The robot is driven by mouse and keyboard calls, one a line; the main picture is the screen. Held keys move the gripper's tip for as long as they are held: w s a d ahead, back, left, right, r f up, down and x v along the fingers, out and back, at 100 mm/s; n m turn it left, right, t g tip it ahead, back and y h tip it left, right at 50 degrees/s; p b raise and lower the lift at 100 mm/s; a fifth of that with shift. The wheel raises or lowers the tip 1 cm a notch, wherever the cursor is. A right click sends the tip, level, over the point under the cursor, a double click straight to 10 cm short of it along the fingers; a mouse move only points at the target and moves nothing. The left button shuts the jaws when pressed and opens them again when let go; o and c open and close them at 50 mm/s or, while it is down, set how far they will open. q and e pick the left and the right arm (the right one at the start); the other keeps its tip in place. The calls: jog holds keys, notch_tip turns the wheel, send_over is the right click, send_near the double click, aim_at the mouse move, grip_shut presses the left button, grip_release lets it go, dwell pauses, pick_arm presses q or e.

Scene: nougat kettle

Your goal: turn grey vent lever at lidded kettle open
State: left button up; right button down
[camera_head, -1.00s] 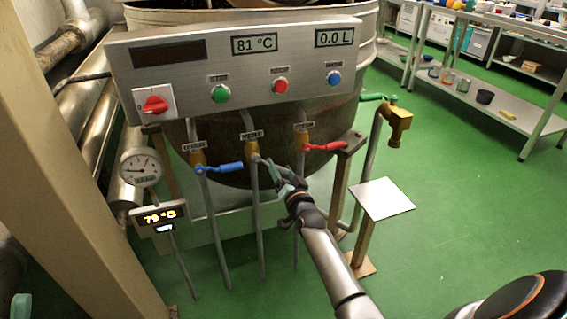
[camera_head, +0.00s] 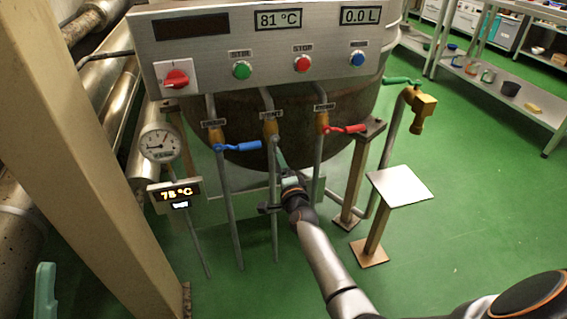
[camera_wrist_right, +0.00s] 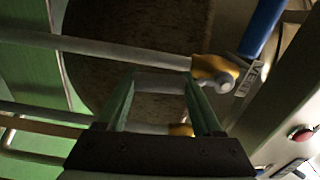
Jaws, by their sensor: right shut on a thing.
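The lidded kettle (camera_head: 320,145) stands behind a metal control panel; its lid is not visible. Three brass valves sit below the panel. The grey vent lever (camera_head: 278,150) is at the middle valve (camera_head: 270,128) and points steeply downward, close to its pipe. My right gripper (camera_head: 284,172) is shut on the lever's lower end. In the right wrist view its green fingers (camera_wrist_right: 160,95) have a grey bar (camera_wrist_right: 160,83) between them. A green finger that looks like my left gripper (camera_head: 46,290) shows at the lower left; its opening cannot be judged.
A blue lever (camera_head: 238,146) is left of the vent lever, a red lever (camera_head: 346,129) right. A gauge (camera_head: 160,143) and temperature display (camera_head: 175,193) stand left. A small square stand (camera_head: 400,187) is at the right. The green floor (camera_head: 470,220) beyond is clear.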

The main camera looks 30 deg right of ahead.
pick_arm(q)
jog(key=shift+a+f, duration=0.1)
jog(key=shift+a, duration=0.1)
pick_arm(e)
jog(key=shift+a+f+m, duration=0.1)
jog(key=shift+a+m, duration=0.3)
jog(key=shift+m, duration=0.2)
jog(key=shift+w+a, duration=0.1)
jog(key=shift+c, duration=0.2)
grip_release()
pick_arm(q)
notch_tip(320, 180, up, 4)
jog(key=p, duration=0.4)
jog(key=w+f+n+y, duration=0.1)
jog(key=f+y, duration=0.1)
jog(key=w+a+f+n+y+p, duration=0.1)
jog(key=w+f+y, duration=0.1)
jog(key=shift+w+f+n, duration=0.15)
jog(key=shift+w+n, duration=0.1)
jog(key=shift+n, duration=0.15)
pick_arm(e)
jog(key=v, duration=1.2)
jog(key=shift+s, duration=0.25)
jog(key=shift+a, duration=0.1)
